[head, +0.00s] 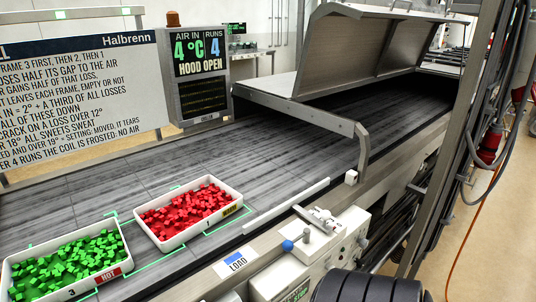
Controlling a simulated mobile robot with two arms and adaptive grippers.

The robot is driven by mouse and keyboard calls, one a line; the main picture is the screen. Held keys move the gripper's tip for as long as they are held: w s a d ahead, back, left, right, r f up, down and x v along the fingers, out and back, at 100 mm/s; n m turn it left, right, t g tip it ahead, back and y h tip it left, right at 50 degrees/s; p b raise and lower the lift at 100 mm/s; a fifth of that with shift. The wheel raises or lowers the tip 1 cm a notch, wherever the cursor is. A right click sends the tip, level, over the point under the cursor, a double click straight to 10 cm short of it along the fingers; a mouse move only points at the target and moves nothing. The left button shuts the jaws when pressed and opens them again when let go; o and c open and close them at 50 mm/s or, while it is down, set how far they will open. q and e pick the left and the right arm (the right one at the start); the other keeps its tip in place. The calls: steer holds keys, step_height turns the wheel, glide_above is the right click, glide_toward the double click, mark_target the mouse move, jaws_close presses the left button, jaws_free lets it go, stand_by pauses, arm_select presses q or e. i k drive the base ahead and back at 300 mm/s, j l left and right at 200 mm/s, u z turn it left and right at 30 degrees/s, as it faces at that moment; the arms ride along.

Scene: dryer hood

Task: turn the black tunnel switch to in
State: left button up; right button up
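A white control panel (322,250) is fixed to the near side of the conveyor. It carries a blue knob (287,246), a small metal lever-like fitting (322,220) and several small buttons. I cannot make out for certain which part is the black tunnel switch, or its position. A dark ribbed rounded shape covers the bottom edge just in front of the panel and may hide part of it. Neither of my grippers shows in the head view. The display (201,60) reads AIR IN 4 °C, RUNS 4, HOOD OPEN.
The hood (350,50) stands raised over the belt (290,125). A tray of red cubes (165,241) and a tray of green cubes (125,262) marked HOT sit on the belt at the left. Hoses and cables (490,140) hang at the right. A text board (80,95) stands behind.

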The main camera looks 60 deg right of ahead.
mark_target(361, 262)
steer(key=z, duration=2.35)
